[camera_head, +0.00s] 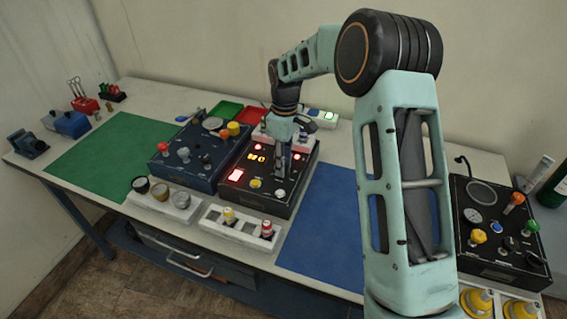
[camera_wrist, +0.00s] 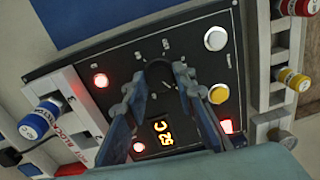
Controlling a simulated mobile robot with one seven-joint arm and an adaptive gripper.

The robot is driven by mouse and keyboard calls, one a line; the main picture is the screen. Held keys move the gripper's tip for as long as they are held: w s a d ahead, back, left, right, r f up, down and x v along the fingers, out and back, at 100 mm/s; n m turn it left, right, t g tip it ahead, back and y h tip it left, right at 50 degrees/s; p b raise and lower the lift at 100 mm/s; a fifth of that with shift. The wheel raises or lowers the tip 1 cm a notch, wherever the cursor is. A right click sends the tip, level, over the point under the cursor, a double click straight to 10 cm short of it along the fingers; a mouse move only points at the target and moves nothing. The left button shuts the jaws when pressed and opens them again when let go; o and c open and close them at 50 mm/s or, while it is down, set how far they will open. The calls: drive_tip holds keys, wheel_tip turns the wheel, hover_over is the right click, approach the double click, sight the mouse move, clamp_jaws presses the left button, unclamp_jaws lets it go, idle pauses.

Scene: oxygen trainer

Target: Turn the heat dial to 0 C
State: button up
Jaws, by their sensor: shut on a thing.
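The heat dial (camera_wrist: 158,70) is a dark round knob on a black control panel (camera_wrist: 122,58), with small pale marks around it. My gripper (camera_wrist: 160,77) has its fingertips on either side of the dial and is shut on it. The fingers hide part of the knob, and I cannot make out its pointer. The orange display (camera_wrist: 163,132) on the panel reads about 52 C. In the head view my gripper (camera_head: 283,168) reaches down onto the black panel (camera_head: 268,203), and the dial is hidden behind it.
The panel has a white button (camera_wrist: 215,38), a yellow button (camera_wrist: 219,93) and lit red lamps (camera_wrist: 101,80). A blue-capped bottle (camera_wrist: 34,125) stands in a white rack beside it. A dark blue panel (camera_head: 172,173) is to the left; a blue mat (camera_head: 322,235) to the right is clear.

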idle(0.3)
drive_tip(key=o, duration=1.2)
drive_tip(key=shift+c, duration=0.2)
drive_tip(key=shift+r, duration=0.1)
wheel_tip(320, 180, up, 12)
drive_tip(key=shift+w, duration=0.25)
drive_tip(key=shift+d, duration=0.1)
